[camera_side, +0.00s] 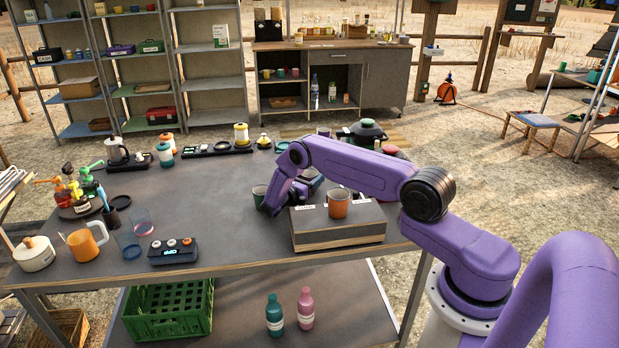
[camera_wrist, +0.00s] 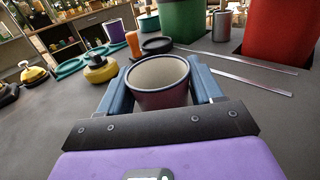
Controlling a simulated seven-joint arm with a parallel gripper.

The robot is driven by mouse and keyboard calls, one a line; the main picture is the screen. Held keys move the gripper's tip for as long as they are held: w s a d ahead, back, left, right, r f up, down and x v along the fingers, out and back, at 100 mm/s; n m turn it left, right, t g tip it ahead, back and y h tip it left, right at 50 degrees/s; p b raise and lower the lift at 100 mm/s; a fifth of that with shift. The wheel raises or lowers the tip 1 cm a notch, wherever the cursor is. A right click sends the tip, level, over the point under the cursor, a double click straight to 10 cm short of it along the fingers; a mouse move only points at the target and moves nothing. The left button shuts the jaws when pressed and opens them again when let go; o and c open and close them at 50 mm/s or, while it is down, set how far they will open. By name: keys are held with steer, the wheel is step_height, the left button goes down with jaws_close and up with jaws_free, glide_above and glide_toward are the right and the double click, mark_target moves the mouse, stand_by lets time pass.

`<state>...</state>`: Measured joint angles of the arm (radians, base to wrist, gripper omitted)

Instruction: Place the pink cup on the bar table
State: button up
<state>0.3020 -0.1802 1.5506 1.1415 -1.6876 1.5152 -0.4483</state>
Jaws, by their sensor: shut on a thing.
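In the wrist view my gripper (camera_wrist: 160,88) is shut on a cup (camera_wrist: 160,99) with a dusky pink outside in shade, a dark rim and a pale, empty inside. The cup is upright between the two blue fingers. My arm hides part of the gripper. I cannot tell whether the held cup touches the table.
An orange cup (camera_side: 338,206) stands on the grey box (camera_side: 337,238). A purple cup (camera_wrist: 115,31), a yellow pot (camera_wrist: 100,70), and green (camera_wrist: 182,22) and red (camera_wrist: 268,32) containers stand ahead. The table's left middle is clear.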

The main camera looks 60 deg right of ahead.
steer(key=o, duration=1.1)
